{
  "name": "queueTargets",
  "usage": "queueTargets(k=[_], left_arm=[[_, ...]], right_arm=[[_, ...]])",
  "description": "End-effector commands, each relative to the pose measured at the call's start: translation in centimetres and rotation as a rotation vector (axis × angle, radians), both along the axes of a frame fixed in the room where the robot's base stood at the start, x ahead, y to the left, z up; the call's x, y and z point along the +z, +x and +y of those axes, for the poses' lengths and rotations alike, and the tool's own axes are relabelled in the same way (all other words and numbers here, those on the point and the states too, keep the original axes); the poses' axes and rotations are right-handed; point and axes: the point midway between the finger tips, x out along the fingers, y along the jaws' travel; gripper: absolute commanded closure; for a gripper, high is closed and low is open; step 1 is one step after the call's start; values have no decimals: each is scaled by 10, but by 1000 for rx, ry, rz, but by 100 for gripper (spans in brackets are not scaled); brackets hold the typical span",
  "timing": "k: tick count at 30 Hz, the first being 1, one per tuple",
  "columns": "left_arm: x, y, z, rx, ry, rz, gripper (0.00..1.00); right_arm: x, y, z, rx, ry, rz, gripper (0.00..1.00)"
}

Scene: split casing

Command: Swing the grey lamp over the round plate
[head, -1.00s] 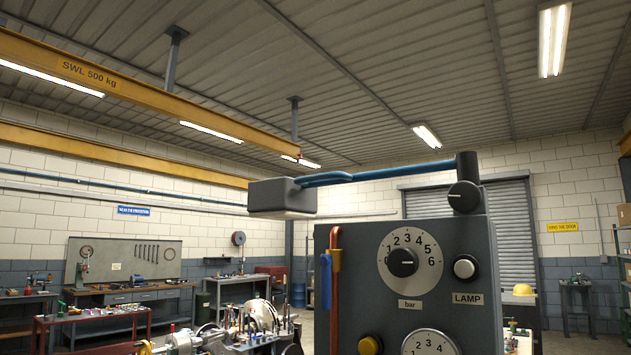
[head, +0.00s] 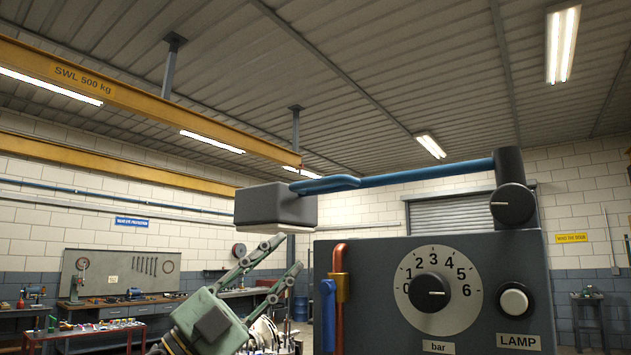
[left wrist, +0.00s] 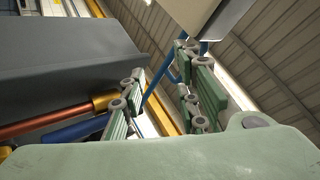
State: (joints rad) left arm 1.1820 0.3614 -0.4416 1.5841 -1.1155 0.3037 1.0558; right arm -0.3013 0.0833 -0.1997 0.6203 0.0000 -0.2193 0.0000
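The grey lamp (head: 275,206) is a box-shaped head at the left end of a blue arm (head: 425,173) with a blue loop handle (head: 325,185). The arm runs to a dark post (head: 508,168) on top of a grey control panel. The lamp hangs left of the panel; its underside also shows at the top of the left wrist view (left wrist: 195,15). The only round plate I make out is the pale dial plate (head: 438,315) on the panel front. My left gripper (head: 290,254) is open and empty, just below the lamp, apart from the handle. My right gripper is out of view.
The grey panel (head: 540,275) stands close in front, with a LAMP label, a knob and orange and blue pipes (head: 340,275) along its left edge. Workbenches (head: 125,305) stand far back left. The air left of the lamp looks clear.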

Motion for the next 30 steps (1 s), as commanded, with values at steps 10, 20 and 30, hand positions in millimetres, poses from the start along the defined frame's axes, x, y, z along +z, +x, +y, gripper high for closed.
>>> queueTargets(k=[10, 20, 30], left_arm=[[93, -34, -15, 86, 481, -70, 71], [120, -36, 3, 183, 628, 1, 71], [131, -12, -41, 179, 628, 1, 71]], right_arm=[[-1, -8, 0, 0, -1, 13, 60], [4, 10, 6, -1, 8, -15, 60], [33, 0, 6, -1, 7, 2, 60]])
